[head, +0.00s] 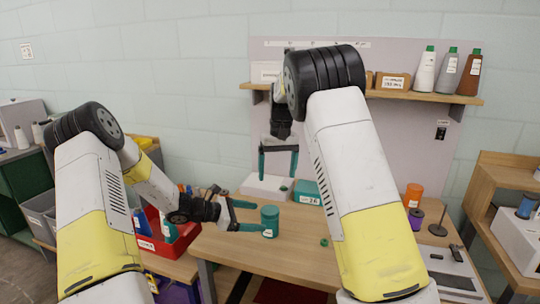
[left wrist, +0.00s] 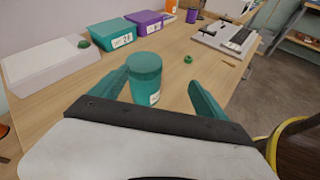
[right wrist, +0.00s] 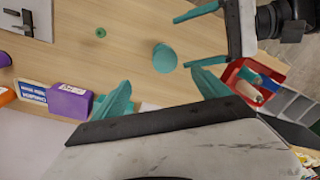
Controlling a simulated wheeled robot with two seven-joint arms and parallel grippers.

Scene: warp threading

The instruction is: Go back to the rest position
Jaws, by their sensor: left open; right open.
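My left gripper (head: 254,216) is open and low over the table, its fingertips close to a teal cylinder (head: 270,221). In the left wrist view the cylinder (left wrist: 144,78) appears upright between the two fingers (left wrist: 160,84); I cannot tell whether either finger touches it. In the right wrist view the cylinder (right wrist: 165,58) lies just beyond the left fingertips. My right gripper (head: 278,165) is open and empty, pointing down above the back of the table. Its fingers also show in the right wrist view (right wrist: 162,92).
A white box (head: 264,187), a teal bin (head: 307,192) and a purple bin (left wrist: 146,22) stand along the table's back. A small green ring (head: 324,242) lies on the table (head: 295,250). A shelf (head: 430,97) holds cones and boxes. A red tray (head: 170,245) is at left.

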